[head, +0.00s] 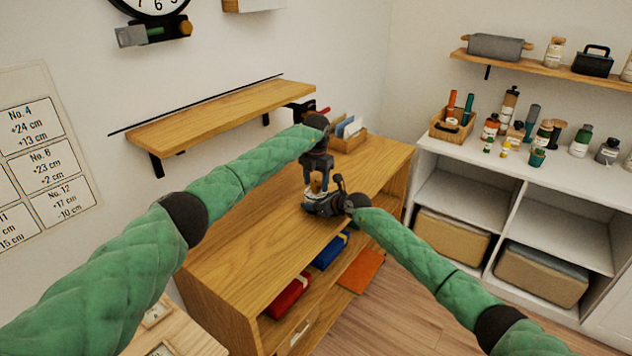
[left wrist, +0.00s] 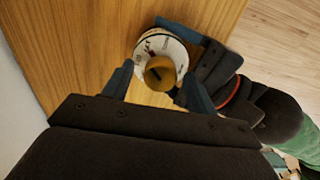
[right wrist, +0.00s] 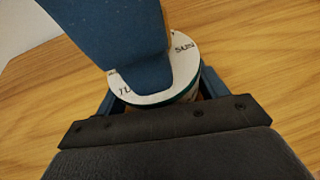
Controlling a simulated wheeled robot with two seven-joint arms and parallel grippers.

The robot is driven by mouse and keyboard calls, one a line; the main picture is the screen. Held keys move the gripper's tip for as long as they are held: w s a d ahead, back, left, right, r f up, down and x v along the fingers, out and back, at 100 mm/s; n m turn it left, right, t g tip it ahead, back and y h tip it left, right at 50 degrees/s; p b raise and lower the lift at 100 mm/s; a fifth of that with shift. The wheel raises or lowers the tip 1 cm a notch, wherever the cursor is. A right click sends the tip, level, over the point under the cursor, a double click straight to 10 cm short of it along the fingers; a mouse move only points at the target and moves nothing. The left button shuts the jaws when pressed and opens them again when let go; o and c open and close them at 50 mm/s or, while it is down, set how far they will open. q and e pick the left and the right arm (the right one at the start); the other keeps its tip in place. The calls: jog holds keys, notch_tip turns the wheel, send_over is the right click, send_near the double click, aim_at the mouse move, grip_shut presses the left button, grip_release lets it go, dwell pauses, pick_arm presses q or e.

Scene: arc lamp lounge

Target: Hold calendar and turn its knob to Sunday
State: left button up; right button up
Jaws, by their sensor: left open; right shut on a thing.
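The calendar is a round drum with a white lettered top (left wrist: 148,45) and a brass knob (left wrist: 160,73) in its middle. It stands on the wooden cabinet top. My right gripper (head: 325,205) is shut on the drum's side, low at the cabinet top. In the right wrist view the calendar (right wrist: 185,78) shows "SUN" at the right of its face. My left gripper (left wrist: 158,82) is open above it, pointing down, with a finger on either side of the knob. In the right wrist view a left finger hides the knob; which day it points to is unclear.
The wooden cabinet top (head: 235,245) is clear around the calendar. A wall shelf (head: 220,115) is behind the left arm. An organizer with papers (head: 350,135) stands at the back. A white shelf unit (head: 480,165) with bottles stands at right.

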pick_arm(q)
jog(key=c, duration=1)
jog(key=shift+m, duration=0.4)
jog(key=m, duration=0.3)
jog(key=shift+a+m, duration=0.1)
jog(key=shift+m, duration=2.4)
jog(key=o, duration=1)
